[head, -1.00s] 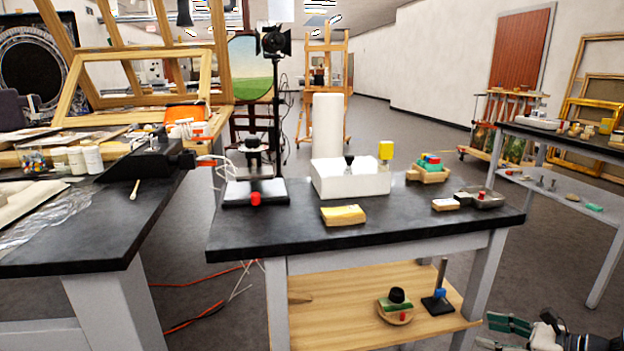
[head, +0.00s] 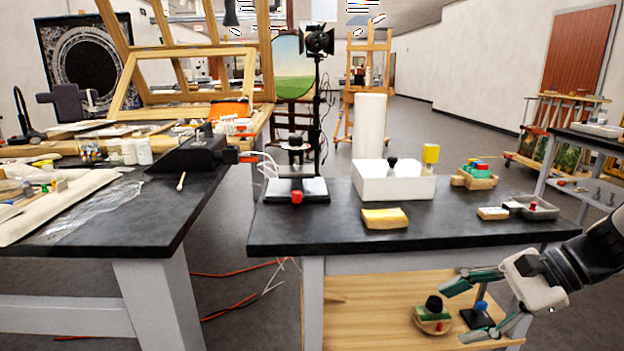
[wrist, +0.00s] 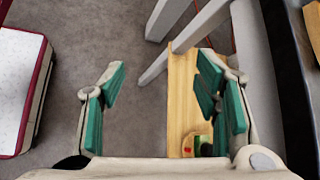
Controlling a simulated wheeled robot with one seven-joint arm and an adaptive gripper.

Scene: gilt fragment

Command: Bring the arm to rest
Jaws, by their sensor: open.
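My gripper (head: 455,310) is at the lower right of the head view, in front of the table's right side and near its lower wooden shelf (head: 370,300). Its green-padded fingers are spread apart, with nothing between them. In the wrist view my gripper (wrist: 160,100) is also open and empty. The shelf (wrist: 181,75) and grey floor show beyond the fingers. My arm comes in from the right edge of the head view.
The black-topped table (head: 310,232) holds a white box (head: 395,185), a yellow sponge (head: 385,218) and a small grey tray (head: 538,210). A round wooden dish (head: 432,325) stands on the shelf. A red-edged panel (wrist: 22,85) is at the wrist view's left.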

